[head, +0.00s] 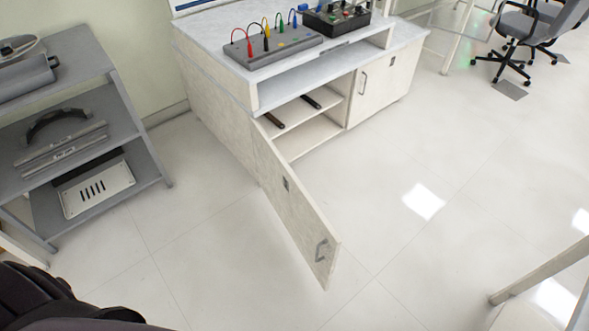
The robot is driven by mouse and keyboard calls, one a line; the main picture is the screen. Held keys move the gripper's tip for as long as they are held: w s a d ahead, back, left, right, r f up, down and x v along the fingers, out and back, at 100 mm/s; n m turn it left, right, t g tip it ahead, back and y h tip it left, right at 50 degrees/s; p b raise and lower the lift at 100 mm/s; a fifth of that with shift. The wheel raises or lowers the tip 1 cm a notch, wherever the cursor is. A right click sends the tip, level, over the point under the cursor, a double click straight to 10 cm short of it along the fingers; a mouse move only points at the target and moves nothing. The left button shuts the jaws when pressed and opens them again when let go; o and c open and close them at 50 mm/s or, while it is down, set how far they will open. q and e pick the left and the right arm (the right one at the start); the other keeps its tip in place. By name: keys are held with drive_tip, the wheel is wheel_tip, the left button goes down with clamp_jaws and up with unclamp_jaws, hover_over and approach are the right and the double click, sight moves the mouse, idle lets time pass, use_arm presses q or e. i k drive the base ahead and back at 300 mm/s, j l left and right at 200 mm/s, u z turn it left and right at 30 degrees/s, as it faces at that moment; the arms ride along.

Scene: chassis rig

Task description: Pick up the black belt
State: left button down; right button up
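A black curved band (58,124) stands arched on the middle shelf of the grey rack at the left, behind silver rails; it may be the black belt, but I cannot tell for certain. Two dark narrow items, one brownish (274,120) and one black (311,102), lie on the inner shelf of the open cabinet; they are too small to identify. Neither of my grippers is in view. Dark rounded parts at the lower left corner look like my own arm.
The grey rack (122,94) holds metal parts and a slotted plate (97,190). The cabinet door (287,192) hangs open into the floor space. A workbench (205,36) carries a cable box (270,43). Chairs (522,30) stand far right. The middle floor is clear.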

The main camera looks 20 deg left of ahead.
sight(304, 98)
drive_tip(key=i+l+u, duration=0.75)
drive_tip(key=u, duration=0.15)
drive_tip(key=l, duration=0.1)
